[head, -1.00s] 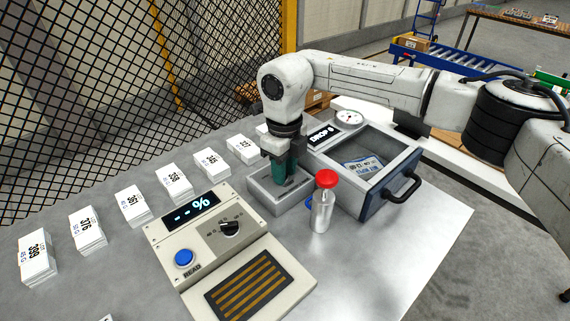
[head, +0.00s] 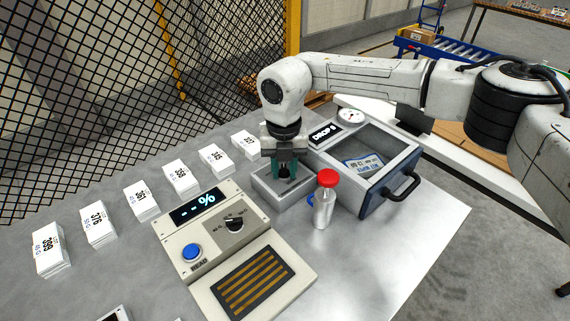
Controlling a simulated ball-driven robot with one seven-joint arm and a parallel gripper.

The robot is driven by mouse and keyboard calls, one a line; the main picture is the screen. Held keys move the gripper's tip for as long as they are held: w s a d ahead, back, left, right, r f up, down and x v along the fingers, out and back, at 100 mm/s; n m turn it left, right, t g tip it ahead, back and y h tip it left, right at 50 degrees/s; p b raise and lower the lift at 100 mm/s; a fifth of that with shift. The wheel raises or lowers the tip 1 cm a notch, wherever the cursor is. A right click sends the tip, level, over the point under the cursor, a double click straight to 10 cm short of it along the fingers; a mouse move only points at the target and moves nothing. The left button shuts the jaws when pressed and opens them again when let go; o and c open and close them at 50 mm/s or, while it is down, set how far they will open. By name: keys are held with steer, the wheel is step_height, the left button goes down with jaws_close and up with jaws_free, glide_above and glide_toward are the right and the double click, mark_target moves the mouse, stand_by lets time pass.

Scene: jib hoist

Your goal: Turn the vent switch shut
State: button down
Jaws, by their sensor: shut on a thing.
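A small grey box (head: 284,202) stands on the metal bench beside the drawer unit. A dark knob (head: 284,172) shows in it, apparently the vent switch, and its marking is too small to read. My gripper (head: 285,169) points straight down over this box. Its two green fingers stand on either side of the knob and are shut on it. The fingers and wrist hide most of the knob, so its angle cannot be told.
An open drawer unit (head: 405,150) with a black handle is at right. A reader panel (head: 215,240) with a dial and blue button is at left. Several white card stacks (head: 142,203) line the back.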

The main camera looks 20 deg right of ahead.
mark_target(283, 171)
steer(key=shift+m, duration=0.5)
steer(key=shift+w, duration=0.1)
steer(key=c, duration=0.9)
jaws_free()
steer(key=shift+o, duration=0.2)
step_height(283, 171, up, 11)
steer(key=b, duration=0.1)
